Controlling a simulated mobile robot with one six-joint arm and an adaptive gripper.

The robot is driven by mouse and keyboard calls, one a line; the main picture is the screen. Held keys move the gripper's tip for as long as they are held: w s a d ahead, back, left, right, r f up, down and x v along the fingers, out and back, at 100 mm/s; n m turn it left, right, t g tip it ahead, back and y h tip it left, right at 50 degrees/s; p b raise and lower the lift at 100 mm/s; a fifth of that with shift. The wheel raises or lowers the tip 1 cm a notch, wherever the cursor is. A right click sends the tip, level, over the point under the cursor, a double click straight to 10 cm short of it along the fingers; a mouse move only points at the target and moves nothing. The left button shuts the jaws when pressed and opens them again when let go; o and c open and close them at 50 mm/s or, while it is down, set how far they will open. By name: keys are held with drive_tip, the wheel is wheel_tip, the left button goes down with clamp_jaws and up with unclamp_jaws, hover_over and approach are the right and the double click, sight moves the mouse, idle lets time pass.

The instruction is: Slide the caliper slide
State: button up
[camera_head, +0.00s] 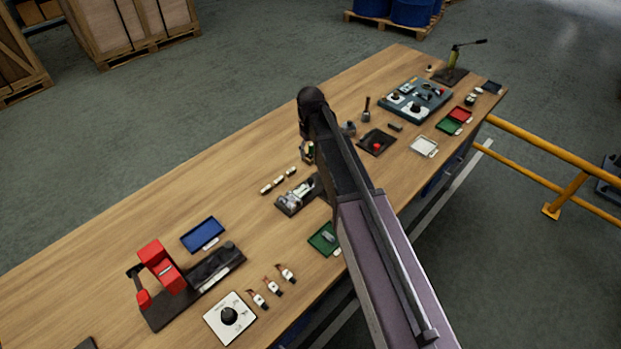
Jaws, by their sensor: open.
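A small dark base with a pale metal piece on it (297,195) lies near the middle of the wooden bench, just left of my arm. It may be the caliper with its slide, but it is too small to tell, and its right end is partly hidden by my arm. My gripper (307,152) shows small and partly hidden beside my arm's dark end link, above the bench and beyond that base. It is open, and I see nothing held in it.
A green tray (324,239) sits close to my arm. A blue tray (203,235), a red device (161,267) and a white dial plate (230,317) stand at left. A yellow rail (550,150) runs right of the bench.

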sight(310, 180)
drive_tip(key=shift+f, duration=0.1)
wheel_tip(310, 180, down, 14)
drive_tip(key=b, duration=1.3)
drive_tip(key=shift+r+b, duration=0.2)
drive_tip(key=shift+b, duration=0.15)
